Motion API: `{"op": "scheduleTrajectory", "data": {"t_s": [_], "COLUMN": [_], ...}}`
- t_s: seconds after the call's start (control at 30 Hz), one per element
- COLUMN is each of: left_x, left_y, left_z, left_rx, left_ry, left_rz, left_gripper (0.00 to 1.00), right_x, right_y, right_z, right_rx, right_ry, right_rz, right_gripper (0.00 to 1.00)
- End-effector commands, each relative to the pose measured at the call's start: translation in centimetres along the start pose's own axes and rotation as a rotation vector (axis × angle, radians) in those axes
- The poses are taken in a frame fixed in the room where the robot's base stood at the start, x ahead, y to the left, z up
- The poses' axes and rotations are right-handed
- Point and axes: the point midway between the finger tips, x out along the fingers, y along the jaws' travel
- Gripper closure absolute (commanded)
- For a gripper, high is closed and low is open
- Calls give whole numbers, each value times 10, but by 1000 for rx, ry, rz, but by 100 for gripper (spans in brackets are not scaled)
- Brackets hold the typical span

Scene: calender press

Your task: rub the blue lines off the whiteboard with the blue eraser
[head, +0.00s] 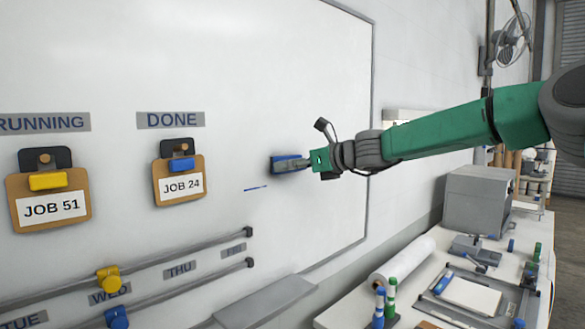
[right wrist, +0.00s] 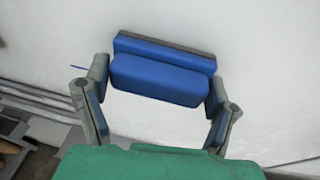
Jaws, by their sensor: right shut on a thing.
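The whiteboard (head: 290,70) fills the left and middle of the head view. A short blue line (head: 256,188) is on it, below and left of the eraser; its end also shows in the right wrist view (right wrist: 78,67). The blue eraser (head: 288,158) is at the board's surface, and whether it touches cannot be told for sure. My right gripper (head: 300,162) is shut on the eraser, with a finger at each end of its blue grip (right wrist: 160,80) in the right wrist view. My left gripper is not in view.
Clipboards marked JOB 51 (head: 48,208) and JOB 24 (head: 179,187) hang left of the eraser. Rails (head: 180,260) with yellow and blue sliders run below. A bench (head: 345,318) at lower right holds a paper roll, markers and a grey box. The board right of the eraser is clear.

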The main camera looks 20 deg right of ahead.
Motion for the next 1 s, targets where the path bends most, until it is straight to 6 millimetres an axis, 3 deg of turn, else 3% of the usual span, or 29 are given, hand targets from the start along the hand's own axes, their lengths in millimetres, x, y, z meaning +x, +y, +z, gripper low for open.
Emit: {"op": "scheduleTrajectory", "data": {"t_s": [0.53,1.0], "left_x": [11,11], "left_y": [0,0], "left_z": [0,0], "left_rx": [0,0], "left_ry": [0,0], "left_rz": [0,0], "left_gripper": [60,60], "right_x": [-50,-58], "right_y": [6,8], "right_z": [-12,-14], "right_rx": [1,1], "right_ry": [-2,0], "right_rz": [0,-1], "right_gripper": [49,49]}}
